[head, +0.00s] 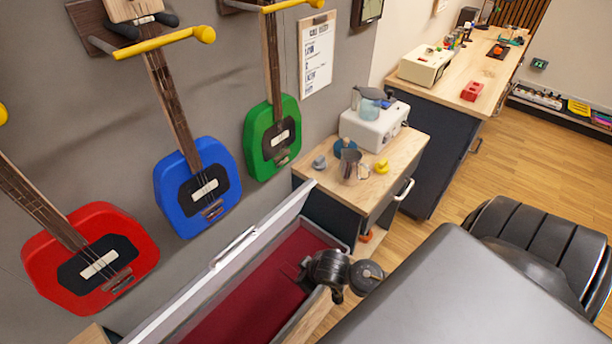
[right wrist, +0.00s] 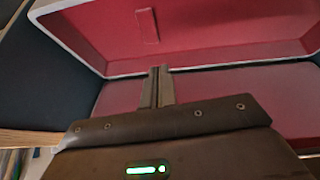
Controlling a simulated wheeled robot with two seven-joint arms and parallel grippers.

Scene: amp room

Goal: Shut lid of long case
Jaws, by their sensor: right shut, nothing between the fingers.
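The long case (head: 340,240) stands open along the wall, with a dark red lining. Its lid (head: 262,222) is raised on the wall side, with a metal handle (head: 235,246) on its pale edge. In the right wrist view the shut fingertips (right wrist: 160,72) point toward the red-lined lid (right wrist: 220,35), over the red interior (right wrist: 240,88). I cannot tell whether they touch the lid. My left gripper is not in view.
Red (head: 90,258), blue (head: 197,187) and green (head: 272,137) guitars hang on the wall by the lid. A small wooden-topped cabinet (head: 395,160) with a jug (head: 352,165) stands beyond the case.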

